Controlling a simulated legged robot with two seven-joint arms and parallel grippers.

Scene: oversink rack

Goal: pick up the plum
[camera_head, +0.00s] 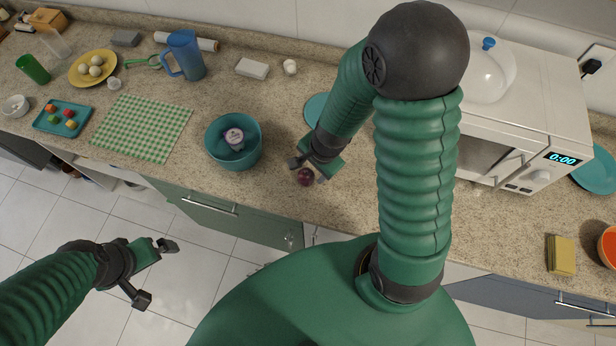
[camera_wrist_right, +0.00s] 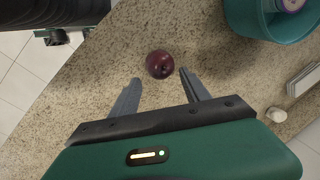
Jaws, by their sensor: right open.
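The dark purple plum (camera_head: 305,176) lies on the speckled counter near its front edge, right of the teal bowl. My left gripper (camera_head: 155,272) is open and empty in front of the counter, over the floor.
The teal bowl (camera_head: 207,146) holds a round purple-and-white item. A green checked cloth (camera_head: 140,127), blue pitcher (camera_head: 186,58) and yellow plate (camera_head: 75,74) are to the left. The white microwave (camera_head: 540,118) stands at the right. Bare counter lies between bowl and gripper.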

